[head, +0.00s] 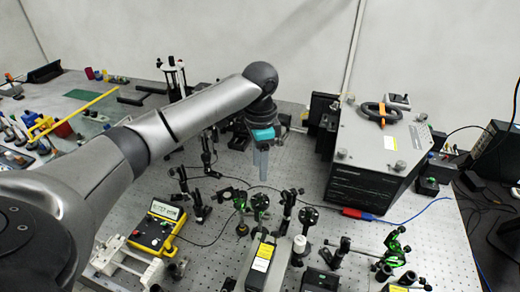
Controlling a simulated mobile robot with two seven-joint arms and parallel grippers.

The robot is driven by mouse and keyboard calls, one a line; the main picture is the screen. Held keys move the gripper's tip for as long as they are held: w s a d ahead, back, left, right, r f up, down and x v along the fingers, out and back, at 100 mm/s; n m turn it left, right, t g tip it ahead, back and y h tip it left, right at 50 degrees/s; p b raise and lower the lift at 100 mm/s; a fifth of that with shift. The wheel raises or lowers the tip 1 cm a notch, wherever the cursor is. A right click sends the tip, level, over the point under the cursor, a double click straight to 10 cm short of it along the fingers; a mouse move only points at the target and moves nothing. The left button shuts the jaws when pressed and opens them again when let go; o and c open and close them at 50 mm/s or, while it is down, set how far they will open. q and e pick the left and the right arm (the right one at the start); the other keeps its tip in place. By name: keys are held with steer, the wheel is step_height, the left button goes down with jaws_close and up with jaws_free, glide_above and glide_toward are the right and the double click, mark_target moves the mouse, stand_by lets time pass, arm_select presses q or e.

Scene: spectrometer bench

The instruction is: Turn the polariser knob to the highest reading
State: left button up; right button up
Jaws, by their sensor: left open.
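My left arm reaches in from the left, and its gripper (263,174) hangs fingers-down above the middle of the optical bench (310,166). It is open, and I see nothing between its fingers. Below it stand small round optic mounts, some with green parts, such as the green mount (260,202) and a dark round mount (309,215). I cannot tell which of them carries the polariser knob. A yellow-edged meter (158,228) with a lit display (165,210) lies left of the mounts. Its reading is too small to make out. My right gripper is not in view.
A large dark box with a grey top (378,150) stands at the right rear. A yellow-labelled box (262,262) and another green mount (396,246) stand at the front. Cables cross the bench. Tools crowd the left side.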

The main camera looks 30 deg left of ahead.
arm_select(q)
step_height(320, 180, up, 5)
steer(key=shift+r, duration=0.1)
stand_by(0.7)
